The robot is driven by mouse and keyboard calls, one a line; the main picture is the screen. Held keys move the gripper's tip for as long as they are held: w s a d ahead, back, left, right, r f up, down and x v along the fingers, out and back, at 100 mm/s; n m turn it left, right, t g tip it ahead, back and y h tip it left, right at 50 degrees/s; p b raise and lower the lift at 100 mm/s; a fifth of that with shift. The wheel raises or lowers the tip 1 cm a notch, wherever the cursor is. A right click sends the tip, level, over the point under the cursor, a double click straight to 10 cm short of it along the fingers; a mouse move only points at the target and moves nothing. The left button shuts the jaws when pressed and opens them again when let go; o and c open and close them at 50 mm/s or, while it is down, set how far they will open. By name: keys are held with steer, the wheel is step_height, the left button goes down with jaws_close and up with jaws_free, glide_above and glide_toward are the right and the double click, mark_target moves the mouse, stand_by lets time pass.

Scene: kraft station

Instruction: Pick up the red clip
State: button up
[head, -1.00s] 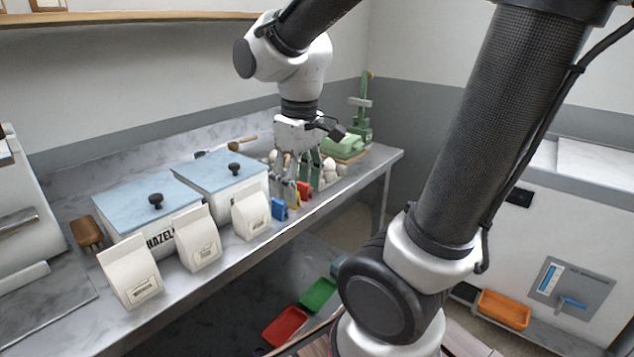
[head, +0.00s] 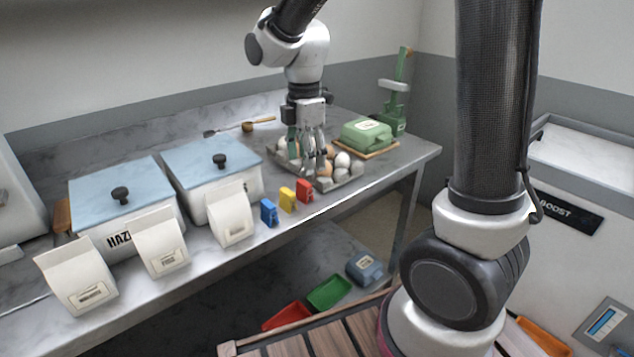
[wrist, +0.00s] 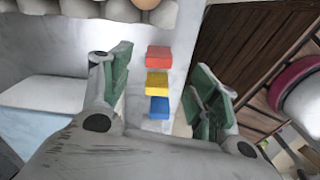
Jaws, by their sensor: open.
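The red clip (head: 304,190) stands on the metal counter near its front edge, at the right end of a row with a yellow clip (head: 287,199) and a blue clip (head: 268,212). No finger visibly touches a clip.
White paper bags (head: 230,213) and blue-lidded bins (head: 212,160) stand to the left. The counter's front edge is close to the clips.

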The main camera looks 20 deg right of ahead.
mark_target(305, 181)
steer(key=shift+n, duration=1.1)
steer(key=shift+f, duration=0.35)
step_height(305, 181, down, 7)
steer(key=shift+a+f, duration=0.1)
steer(key=c, duration=0.9)
